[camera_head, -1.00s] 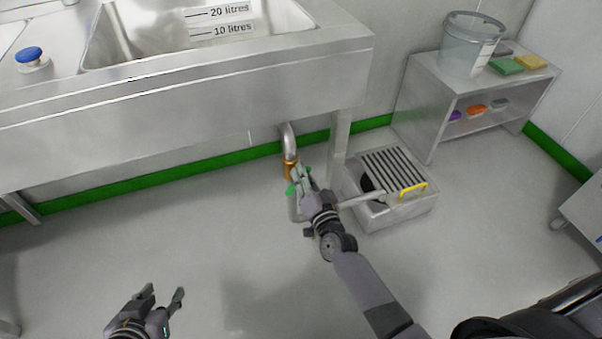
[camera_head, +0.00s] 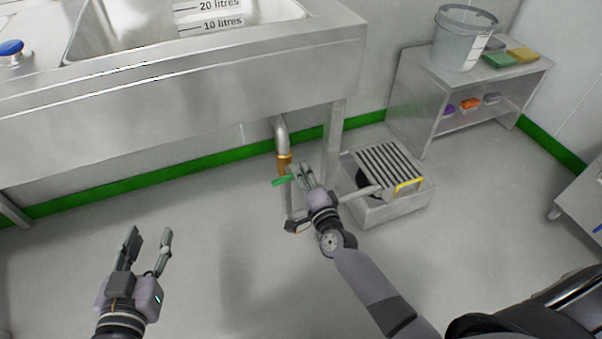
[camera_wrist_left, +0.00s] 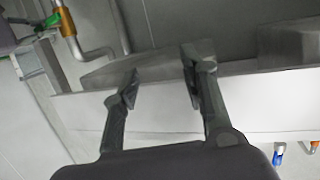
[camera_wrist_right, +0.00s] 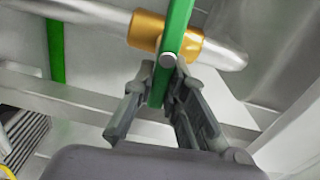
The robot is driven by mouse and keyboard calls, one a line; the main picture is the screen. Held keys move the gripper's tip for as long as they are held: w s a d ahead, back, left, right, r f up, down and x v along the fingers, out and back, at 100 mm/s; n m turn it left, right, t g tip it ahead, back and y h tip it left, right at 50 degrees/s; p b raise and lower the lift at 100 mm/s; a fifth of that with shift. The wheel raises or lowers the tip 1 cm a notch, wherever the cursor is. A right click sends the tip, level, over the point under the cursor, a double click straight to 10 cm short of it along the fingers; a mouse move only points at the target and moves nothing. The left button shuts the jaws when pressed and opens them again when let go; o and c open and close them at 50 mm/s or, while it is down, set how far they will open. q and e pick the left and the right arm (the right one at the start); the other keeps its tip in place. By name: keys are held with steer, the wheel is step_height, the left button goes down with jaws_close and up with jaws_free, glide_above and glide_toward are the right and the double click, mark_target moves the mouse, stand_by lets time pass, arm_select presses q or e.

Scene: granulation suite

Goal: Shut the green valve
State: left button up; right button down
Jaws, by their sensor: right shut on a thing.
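The green valve is a green lever handle (camera_head: 281,181) on a brass body (camera_head: 284,163) in the drain pipe under the sink. In the right wrist view the green lever (camera_wrist_right: 175,42) runs from the brass body (camera_wrist_right: 150,31) down between my right fingers. My right gripper (camera_head: 301,172) is shut on the lever; it also shows in the right wrist view (camera_wrist_right: 160,95). My left gripper (camera_head: 149,236) is open and empty above the floor at lower left. The left wrist view shows its open fingers (camera_wrist_left: 160,85), with the green lever (camera_wrist_left: 48,22) at upper left.
A steel sink bench (camera_head: 180,90) stands above the pipe, with a leg right of it. A floor drain box (camera_head: 385,213) with a slatted grate and yellow handle is right of my right gripper. A low shelf (camera_head: 400,88) holds a clear bucket (camera_head: 463,42). The middle floor is clear.

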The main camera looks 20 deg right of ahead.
arm_select(q)
steer(key=shift+w+d+r+t, duration=0.15)
steer(key=shift+r+t, duration=0.15)
steer(key=shift+r, duration=0.15)
steer(key=shift+w+d+r+t, duration=0.1)
steer(key=shift+r+t, duration=0.2)
steer(key=shift+r, duration=0.15)
arm_select(e)
steer(key=shift+f+m, duration=0.3)
steer(key=shift+m, duration=0.3)
steer(key=shift+s, duration=0.1)
steer(key=c, duration=1.6)
jaws_free()
steer(key=shift+r, duration=0.1)
steer(key=s, duration=1.2)
steer(key=shift+d, duration=0.2)
